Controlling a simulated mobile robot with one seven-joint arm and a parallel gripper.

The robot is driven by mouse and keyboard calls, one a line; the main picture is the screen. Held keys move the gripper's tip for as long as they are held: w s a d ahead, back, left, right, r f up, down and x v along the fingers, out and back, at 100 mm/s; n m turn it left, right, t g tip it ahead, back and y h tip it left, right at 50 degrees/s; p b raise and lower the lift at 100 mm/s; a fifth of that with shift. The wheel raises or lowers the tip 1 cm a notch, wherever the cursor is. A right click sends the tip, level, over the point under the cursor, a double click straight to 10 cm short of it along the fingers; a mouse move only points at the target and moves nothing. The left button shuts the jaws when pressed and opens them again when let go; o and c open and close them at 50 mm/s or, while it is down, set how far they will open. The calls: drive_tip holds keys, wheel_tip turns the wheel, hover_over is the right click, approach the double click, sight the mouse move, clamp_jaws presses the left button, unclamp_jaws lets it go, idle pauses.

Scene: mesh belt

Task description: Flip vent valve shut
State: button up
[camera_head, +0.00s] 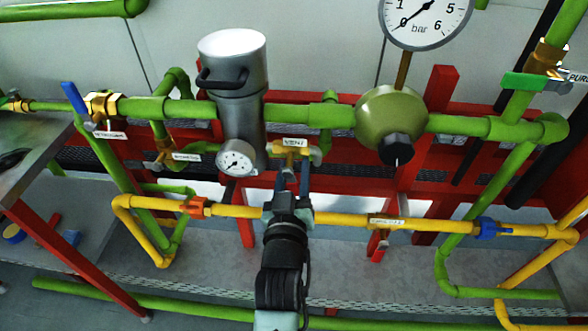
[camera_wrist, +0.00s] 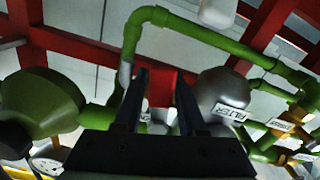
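The vent valve (camera_head: 291,149) is a small brass fitting with a white VENT label, under the green pipe and just right of the grey cylinder in the head view. My gripper (camera_head: 292,168) is directly below it, fingers pointing up at it. In the wrist view the two dark fingers of my gripper (camera_wrist: 161,80) stand apart, so it is open. A small pale and green part shows low between them; I cannot tell whether it is the vent handle.
The grey cylinder (camera_head: 234,70) with a small gauge (camera_head: 237,160) is close on the left. A green dome-shaped regulator (camera_head: 390,115) with a black knob is on the right. The yellow pipe (camera_head: 345,218) runs behind my wrist. Red frame bars (camera_head: 440,100) stand behind.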

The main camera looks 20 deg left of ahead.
clamp_jaws()
drive_tip(key=shift+a+f+m+b, duration=0.25)
drive_tip(key=shift+m+b, duration=0.25)
drive_tip(key=shift+b, duration=0.25)
drive_tip(key=shift+s+a+r+m+b, duration=0.1)
drive_tip(key=shift+m+b, duration=0.25)
drive_tip(key=shift+m, duration=0.15)
drive_tip(key=shift+s+a+r+m+b, duration=0.1)
drive_tip(key=shift+m+b, duration=0.2)
drive_tip(key=shift+m, duration=0.2)
drive_tip(key=shift+o, duration=1.9)
unclamp_jaws()
drive_tip(key=v, duration=1.3)
drive_tip(key=shift+w, duration=0.1)
